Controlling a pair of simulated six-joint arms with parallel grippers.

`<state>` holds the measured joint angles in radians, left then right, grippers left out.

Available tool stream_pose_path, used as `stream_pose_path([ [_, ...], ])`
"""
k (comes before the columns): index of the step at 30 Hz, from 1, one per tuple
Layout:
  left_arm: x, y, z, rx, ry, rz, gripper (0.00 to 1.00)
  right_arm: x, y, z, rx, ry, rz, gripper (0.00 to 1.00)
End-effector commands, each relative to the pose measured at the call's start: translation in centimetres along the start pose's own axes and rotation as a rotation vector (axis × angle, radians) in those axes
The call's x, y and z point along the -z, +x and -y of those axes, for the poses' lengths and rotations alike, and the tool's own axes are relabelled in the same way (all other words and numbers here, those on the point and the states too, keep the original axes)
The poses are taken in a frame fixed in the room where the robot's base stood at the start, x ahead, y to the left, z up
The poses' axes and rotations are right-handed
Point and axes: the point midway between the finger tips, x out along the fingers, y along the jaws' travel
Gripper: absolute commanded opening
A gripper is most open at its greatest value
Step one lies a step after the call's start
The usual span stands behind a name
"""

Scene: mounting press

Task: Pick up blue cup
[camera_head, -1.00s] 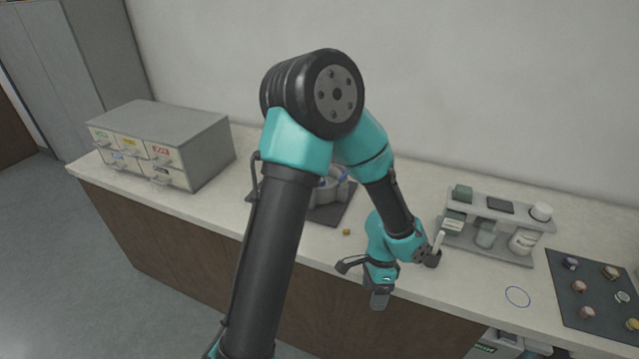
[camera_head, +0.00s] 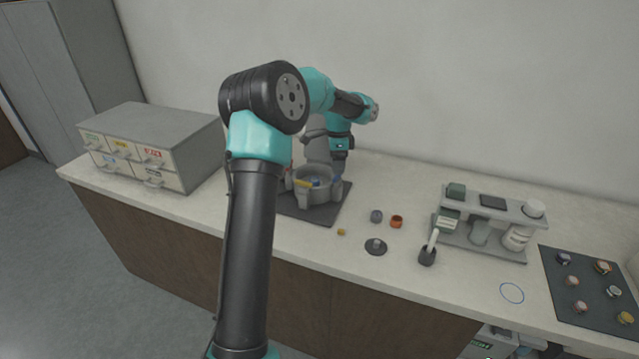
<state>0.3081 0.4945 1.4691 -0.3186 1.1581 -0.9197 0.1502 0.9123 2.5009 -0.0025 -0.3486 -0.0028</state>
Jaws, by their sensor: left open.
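A small dark grey-blue cup (camera_head: 376,216) stands on the counter near the middle, beside an orange cup (camera_head: 397,222). It is the closest match for the blue cup, though its colour is dull. My left gripper (camera_head: 340,167) points down at the back right of the press, left of and behind the grey-blue cup. It is open and apart from that cup; its fingertips are small and partly unclear. My right gripper is out of view.
A dark disc with a knob (camera_head: 376,247) and a small yellow piece (camera_head: 341,232) lie in front. A brush-like tool (camera_head: 428,255), a grey rack (camera_head: 480,240) and a dark mat (camera_head: 590,318) with several pieces stand right. A drawer box (camera_head: 165,130) is left.

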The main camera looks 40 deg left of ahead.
Motion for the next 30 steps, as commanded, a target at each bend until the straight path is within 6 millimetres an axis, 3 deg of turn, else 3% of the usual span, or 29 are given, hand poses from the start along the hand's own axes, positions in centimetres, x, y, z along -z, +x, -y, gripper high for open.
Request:
stream_pose_path([
  [1,-2.1,-1.6,2.0,0.022,-0.013,-0.003,0.69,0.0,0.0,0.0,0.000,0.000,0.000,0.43],
  [3,-4.5,-3.5,3.9,0.045,-0.016,-0.003,0.69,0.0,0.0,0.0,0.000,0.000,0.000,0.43],
  [6,-7.0,-5.5,5.5,0.067,-0.017,0.000,0.69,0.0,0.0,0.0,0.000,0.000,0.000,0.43],
  [10,-8.5,-6.7,6.3,0.079,-0.017,0.003,0.69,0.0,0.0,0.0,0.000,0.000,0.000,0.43],
  [22,-8.6,-6.3,6.4,0.079,-0.016,0.004,0.69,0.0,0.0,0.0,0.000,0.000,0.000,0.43],
  [30,-8.6,-2.6,6.6,0.075,-0.015,0.006,0.69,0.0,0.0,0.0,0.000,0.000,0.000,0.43],
])
